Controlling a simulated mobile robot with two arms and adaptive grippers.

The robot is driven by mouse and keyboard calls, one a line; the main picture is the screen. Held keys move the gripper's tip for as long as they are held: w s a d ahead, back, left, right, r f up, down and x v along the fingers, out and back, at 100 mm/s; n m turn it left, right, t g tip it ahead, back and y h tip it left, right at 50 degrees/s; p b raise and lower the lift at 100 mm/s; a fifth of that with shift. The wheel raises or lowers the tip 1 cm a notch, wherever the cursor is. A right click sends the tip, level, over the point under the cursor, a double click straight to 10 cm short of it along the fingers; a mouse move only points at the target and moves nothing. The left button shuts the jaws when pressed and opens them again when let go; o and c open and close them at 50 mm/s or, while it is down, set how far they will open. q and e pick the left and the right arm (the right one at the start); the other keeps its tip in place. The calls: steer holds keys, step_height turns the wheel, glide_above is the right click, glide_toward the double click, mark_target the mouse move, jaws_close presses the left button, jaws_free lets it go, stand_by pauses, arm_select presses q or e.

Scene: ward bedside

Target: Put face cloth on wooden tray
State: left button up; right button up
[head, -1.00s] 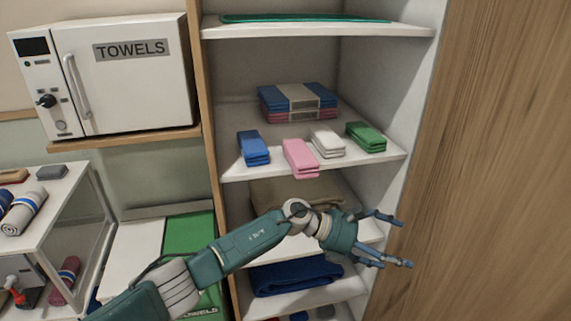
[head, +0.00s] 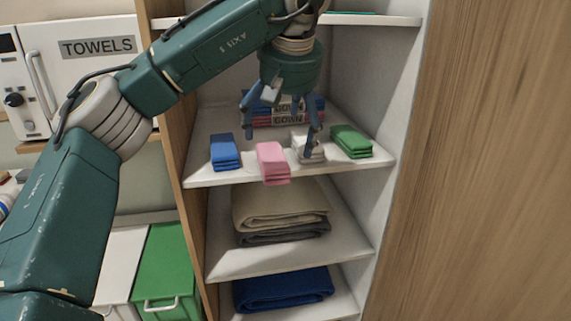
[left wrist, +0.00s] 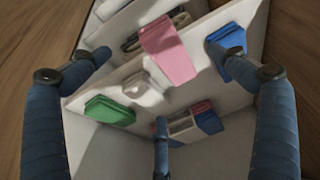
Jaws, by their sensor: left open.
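Several folded cloths lie in a row on the shelf in the head view: a blue one (head: 225,152), a pink one (head: 272,162), a white one (head: 308,149) and a green one (head: 351,141). Which is the face cloth is not marked. My left gripper (head: 281,142) points down over the row, open and empty, its fingers spread above the pink and white cloths. In the left wrist view, the pink cloth (left wrist: 168,50) lies between the open fingers, with the blue (left wrist: 230,48) and green (left wrist: 110,110) cloths to either side. No wooden tray is in view. My right gripper is not in view.
A banded stack of blue and pink gowns (head: 288,112) sits behind the row. Beige folded blankets (head: 280,205) and a navy one (head: 283,289) lie on lower shelves. A wooden panel (head: 490,160) closes off the right; the towels cabinet (head: 95,75) is at left.

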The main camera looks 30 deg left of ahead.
mark_target(280, 159)
arm_select(q)
steer(key=shift+a+f, duration=0.35)
steer(key=shift+f, duration=0.05)
steer(key=x, duration=0.4)
steer(key=shift+w+a+f, duration=0.1)
steer(key=shift+w+f, duration=0.05)
steer(key=shift+f, duration=0.1)
steer(key=p+x, duration=0.1)
steer(key=x, duration=0.3)
steer(key=shift+w+f, duration=0.3)
steer(key=shift+f, duration=0.15)
steer(key=c, duration=1.2)
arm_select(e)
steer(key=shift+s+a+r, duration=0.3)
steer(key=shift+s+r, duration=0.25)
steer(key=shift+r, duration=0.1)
